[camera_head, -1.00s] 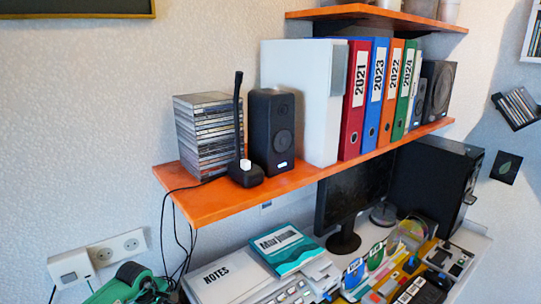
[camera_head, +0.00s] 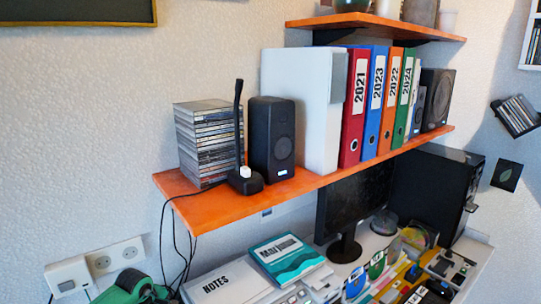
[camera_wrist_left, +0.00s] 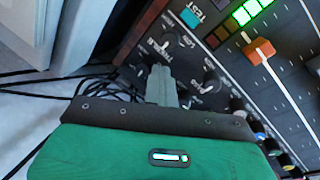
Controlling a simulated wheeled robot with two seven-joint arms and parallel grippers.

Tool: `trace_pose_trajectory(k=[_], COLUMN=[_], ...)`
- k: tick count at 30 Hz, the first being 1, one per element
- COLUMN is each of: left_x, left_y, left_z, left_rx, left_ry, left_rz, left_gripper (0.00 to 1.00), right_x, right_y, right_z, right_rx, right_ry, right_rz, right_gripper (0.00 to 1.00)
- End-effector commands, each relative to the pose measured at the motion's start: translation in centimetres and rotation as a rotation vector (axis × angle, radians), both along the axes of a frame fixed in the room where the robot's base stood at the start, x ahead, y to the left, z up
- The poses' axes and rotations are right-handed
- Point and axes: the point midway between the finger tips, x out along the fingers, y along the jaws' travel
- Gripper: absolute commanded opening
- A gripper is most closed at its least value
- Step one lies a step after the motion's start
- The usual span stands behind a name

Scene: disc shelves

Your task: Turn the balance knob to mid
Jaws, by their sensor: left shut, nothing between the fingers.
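A dark control panel (camera_wrist_left: 225,58) fills the right of the left wrist view, tilted in the picture. It carries small knobs, one near the top (camera_wrist_left: 172,38) and one (camera_wrist_left: 213,82) just right of my fingers. The small white lettering is too blurred to tell which knob is the balance knob. My left gripper (camera_wrist_left: 162,80) has its grey fingers shut and empty, close over the panel between these knobs. The fingers hide the panel behind them, and I cannot tell whether they touch a knob. My right gripper is in neither view.
The panel also has an orange slider (camera_wrist_left: 260,50), lit green lights (camera_wrist_left: 245,11) and a teal button (camera_wrist_left: 190,18). Black cables (camera_wrist_left: 95,82) lie left of it. In the head view an orange shelf (camera_head: 215,207) overhangs the cluttered desk, with a monitor (camera_head: 350,205) beneath.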

Motion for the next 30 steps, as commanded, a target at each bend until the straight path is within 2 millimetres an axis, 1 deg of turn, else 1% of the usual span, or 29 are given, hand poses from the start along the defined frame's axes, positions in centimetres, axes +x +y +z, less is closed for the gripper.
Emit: trace_pose_trajectory(k=[11,23,26,30], left_x=[0.1,-0.7,-0.7,-0.6], left_y=[0.0,0.3,0.3,0.4], left_z=[0.0,0.1,0.6,2.0], left_rx=[-0.001,-0.001,-0.001,0.0], left_ry=[-0.005,-0.003,-0.003,-0.005], left_rz=[0.0,-0.001,0.0,0.0], left_gripper=[0.0,0.0,0.0,0.0], right_x=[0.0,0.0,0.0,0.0], right_y=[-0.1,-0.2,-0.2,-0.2], right_z=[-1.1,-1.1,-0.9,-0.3], right_rx=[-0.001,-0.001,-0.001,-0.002], right_ry=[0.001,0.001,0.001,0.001], right_rz=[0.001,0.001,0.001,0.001], right_gripper=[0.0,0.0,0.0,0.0])
